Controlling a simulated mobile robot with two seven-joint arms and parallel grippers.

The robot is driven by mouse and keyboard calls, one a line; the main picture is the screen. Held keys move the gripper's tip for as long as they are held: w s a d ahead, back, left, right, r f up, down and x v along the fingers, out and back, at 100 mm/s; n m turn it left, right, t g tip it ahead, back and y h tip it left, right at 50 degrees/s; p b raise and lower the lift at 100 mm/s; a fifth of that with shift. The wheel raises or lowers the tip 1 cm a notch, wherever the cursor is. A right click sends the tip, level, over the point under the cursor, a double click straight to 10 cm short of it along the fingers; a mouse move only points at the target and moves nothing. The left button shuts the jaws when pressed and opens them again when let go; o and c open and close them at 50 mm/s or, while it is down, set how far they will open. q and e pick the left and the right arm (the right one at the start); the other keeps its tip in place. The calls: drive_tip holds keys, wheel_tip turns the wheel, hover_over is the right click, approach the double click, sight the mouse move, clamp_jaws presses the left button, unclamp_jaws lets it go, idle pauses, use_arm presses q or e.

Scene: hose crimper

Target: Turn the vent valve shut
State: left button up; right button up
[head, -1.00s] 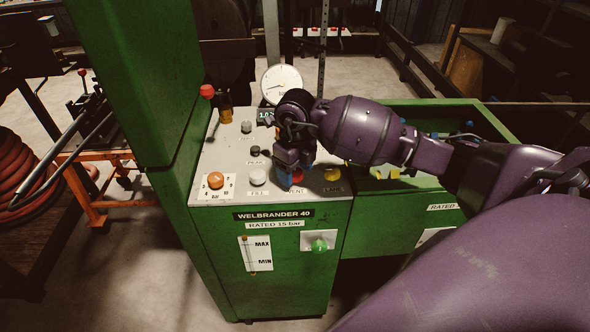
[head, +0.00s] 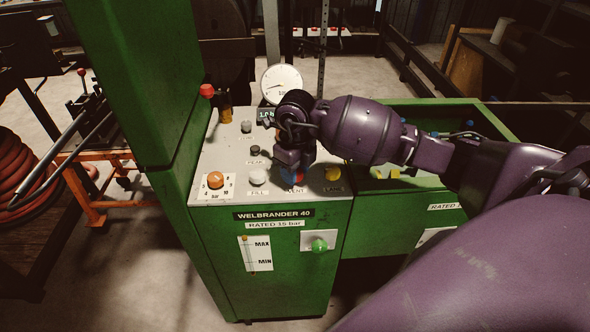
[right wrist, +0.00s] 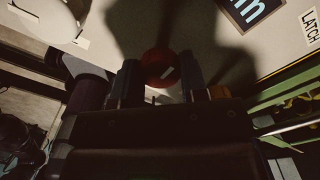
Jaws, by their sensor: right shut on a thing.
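The vent valve is a red round knob (head: 299,181) on the sloping top panel of the green machine, above the label VENT. In the right wrist view the red knob (right wrist: 158,66) shows with a light mark on its face, between my two fingers. My right gripper (head: 292,174) reaches down over the knob and is shut on it, hiding most of it in the head view. The fingers also flank it in the right wrist view (right wrist: 160,80). My left gripper is not in view.
A white knob (head: 258,177) marked FILL and an orange knob (head: 215,180) stand left of the valve. A yellow knob (head: 333,174) is close on its right. A green knob (head: 319,245) is on the front.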

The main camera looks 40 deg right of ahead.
drive_tip(key=n+b, duration=0.3)
drive_tip(key=n, duration=0.2)
drive_tip(key=shift+f, duration=0.15)
drive_tip(key=shift+n, duration=0.7)
drive_tip(key=n+b, duration=0.1)
drive_tip(key=n, duration=0.1)
drive_tip(key=shift+n+b, duration=0.3)
drive_tip(key=shift+b, duration=0.1)
drive_tip(key=shift+n, duration=0.5)
drive_tip(key=n+b, duration=0.1)
drive_tip(key=n, duration=0.1)
drive_tip(key=shift+n+b, duration=0.4)
drive_tip(key=n+b, duration=0.1)
drive_tip(key=n, duration=0.2)
use_arm(q)
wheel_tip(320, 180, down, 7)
drive_tip(key=b, duration=0.1)
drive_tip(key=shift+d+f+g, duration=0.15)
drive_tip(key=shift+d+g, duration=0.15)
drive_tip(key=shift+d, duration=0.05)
use_arm(e)
drive_tip(key=shift+r+n, duration=0.2)
drive_tip(key=shift+n, duration=0.6)
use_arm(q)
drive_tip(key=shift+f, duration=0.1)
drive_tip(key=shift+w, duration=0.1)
